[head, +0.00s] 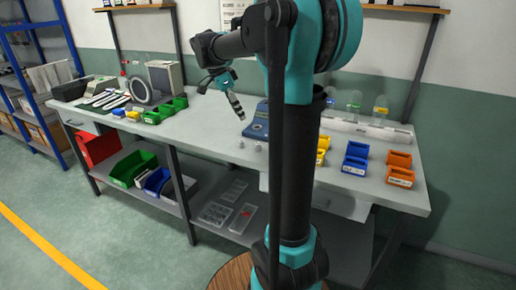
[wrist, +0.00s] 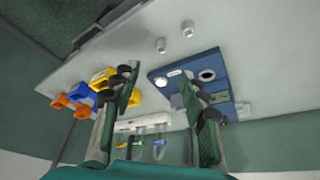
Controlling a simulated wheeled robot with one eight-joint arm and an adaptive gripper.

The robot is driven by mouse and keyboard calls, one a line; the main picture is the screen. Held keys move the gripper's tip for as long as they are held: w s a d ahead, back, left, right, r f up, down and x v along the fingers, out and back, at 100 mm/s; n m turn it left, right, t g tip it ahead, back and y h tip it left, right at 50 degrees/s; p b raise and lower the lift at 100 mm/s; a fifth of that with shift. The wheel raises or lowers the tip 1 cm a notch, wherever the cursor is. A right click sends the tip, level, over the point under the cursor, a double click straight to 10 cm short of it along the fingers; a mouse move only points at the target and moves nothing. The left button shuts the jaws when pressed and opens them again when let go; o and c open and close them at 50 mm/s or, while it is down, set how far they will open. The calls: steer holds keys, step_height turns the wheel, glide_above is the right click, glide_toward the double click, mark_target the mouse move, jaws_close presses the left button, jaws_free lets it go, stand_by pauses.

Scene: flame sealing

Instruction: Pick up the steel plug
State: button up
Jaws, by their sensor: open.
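Two small steel pieces stand on the bench in front of the blue fixture, one on the left (head: 241,144) and one on the right (head: 257,146). In the wrist view they are short grey cylinders, one nearer the fixture (wrist: 160,46) and one farther up (wrist: 188,29); I cannot tell which is the steel plug. The blue fixture (head: 257,128) has a dark round hole and a pale round piece on top in the wrist view (wrist: 181,66). My gripper (head: 239,112) is above the bench beside the fixture, tilted; its fingers (wrist: 157,78) are apart with nothing held.
Yellow (head: 321,156), blue (head: 354,164) and orange (head: 398,176) bins stand to the right on the bench. Green bins (head: 173,105) and a grey machine (head: 165,77) stand to the left. A pale rack (head: 365,127) stands behind.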

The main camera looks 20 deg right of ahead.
glide_above(257, 144)
steer(key=a, duration=0.3)
step_height(257, 144, down, 11)
steer(key=shift+s+d+r, duration=0.1)
steer(key=shift+d, duration=0.05)
steer(key=shift+d+x, duration=0.15)
steer(key=shift+x, duration=1.15)
steer(key=shift+d+x, duration=0.1)
steer(key=shift+x, duration=1.25)
steer(key=shift+r, duration=0.1)
jaws_close()
